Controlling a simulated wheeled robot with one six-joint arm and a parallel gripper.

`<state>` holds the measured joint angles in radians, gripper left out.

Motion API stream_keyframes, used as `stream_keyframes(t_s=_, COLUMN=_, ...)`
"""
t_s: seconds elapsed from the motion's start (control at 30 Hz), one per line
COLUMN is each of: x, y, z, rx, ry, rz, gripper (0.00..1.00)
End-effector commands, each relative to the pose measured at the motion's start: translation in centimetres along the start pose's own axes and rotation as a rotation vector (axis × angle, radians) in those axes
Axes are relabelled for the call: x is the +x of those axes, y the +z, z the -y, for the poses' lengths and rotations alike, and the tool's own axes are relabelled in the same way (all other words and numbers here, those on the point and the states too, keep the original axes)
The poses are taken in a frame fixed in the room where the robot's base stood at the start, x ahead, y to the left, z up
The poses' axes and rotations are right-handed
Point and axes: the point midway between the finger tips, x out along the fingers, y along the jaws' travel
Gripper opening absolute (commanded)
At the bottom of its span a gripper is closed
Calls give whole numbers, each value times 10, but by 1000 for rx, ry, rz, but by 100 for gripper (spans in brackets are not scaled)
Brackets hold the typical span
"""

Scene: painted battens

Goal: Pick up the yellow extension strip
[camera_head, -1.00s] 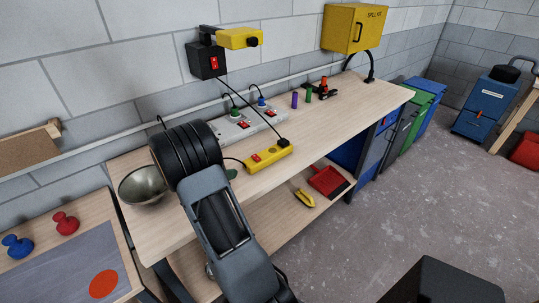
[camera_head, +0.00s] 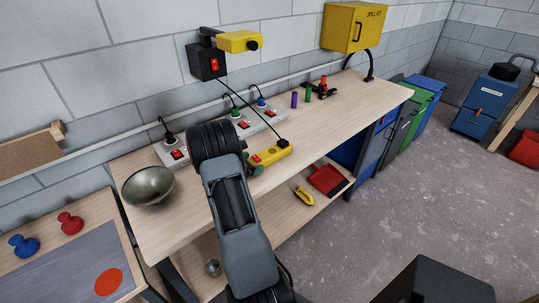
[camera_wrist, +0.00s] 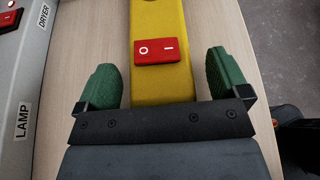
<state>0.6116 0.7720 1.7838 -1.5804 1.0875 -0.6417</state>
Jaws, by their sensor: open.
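The yellow extension strip (camera_head: 270,153) lies on the wooden workbench, with a black plug and cord at its far right end. In the wrist view the strip (camera_wrist: 160,82) runs up the picture, with a red rocker switch (camera_wrist: 163,50) on its top. My gripper (camera_wrist: 163,82) is open, with one green fingertip on each side of the strip. Gaps show between the fingertips and the strip's sides. In the head view my arm hides the near end of the strip and most of the gripper.
A grey power strip (camera_head: 250,128) with red switches and plugs lies behind, along the wall, left of the strip in the wrist view. A metal bowl (camera_head: 148,186) stands at left. Bare bench (camera_head: 345,112) lies to the right.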

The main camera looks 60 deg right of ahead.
Motion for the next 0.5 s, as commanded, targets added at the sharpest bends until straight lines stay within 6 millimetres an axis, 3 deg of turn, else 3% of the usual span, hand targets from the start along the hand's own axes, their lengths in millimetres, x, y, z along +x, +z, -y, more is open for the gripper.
stream_keyframes(t_s=0.13, x=11, y=0, z=0, rx=0, ry=-1, rz=0, gripper=94)
stream_keyframes(t_s=0.4, x=12, y=-1, z=0, rx=0, ry=1, rz=0, gripper=94)
stream_keyframes(t_s=0.5, x=12, y=-1, z=0, rx=0, ry=0, rz=0, gripper=84)
